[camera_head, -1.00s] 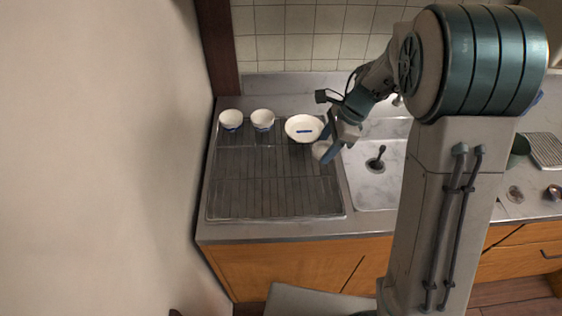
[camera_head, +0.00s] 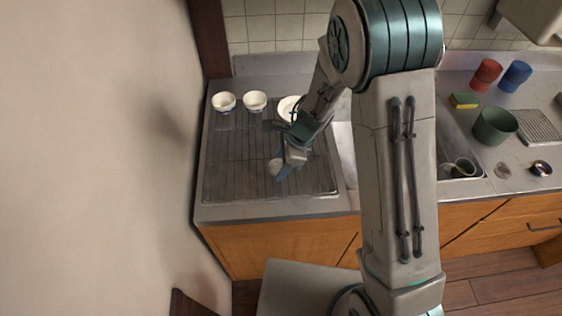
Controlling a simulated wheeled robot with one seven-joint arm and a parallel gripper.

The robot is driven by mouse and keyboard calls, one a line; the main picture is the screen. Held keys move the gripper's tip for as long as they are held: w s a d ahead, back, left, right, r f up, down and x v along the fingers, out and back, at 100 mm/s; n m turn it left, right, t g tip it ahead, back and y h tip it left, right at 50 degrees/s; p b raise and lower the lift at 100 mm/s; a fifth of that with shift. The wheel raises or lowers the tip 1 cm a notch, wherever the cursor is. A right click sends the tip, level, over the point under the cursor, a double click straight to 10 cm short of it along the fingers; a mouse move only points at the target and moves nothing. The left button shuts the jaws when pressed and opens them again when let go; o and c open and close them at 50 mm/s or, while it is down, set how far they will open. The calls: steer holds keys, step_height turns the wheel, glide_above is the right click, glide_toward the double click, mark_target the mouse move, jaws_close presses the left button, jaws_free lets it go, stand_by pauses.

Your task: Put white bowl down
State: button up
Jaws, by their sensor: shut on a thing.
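My gripper (camera_head: 282,173) hangs over the right half of the ribbed drying rack (camera_head: 235,185), left of the sink.
The rack's front and left are bare. A wall runs along the left side. Right of my arm are a cup lying in the sink (camera_head: 463,168), a green pot (camera_head: 495,126), a sponge (camera_head: 464,101), a red cup (camera_head: 486,75) and a blue cup (camera_head: 516,77).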

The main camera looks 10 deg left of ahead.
steer(key=shift+f, duration=0.2)
steer(key=o, duration=1)
steer(key=shift+r, duration=0.1)
steer(key=shift+r, duration=0.1)
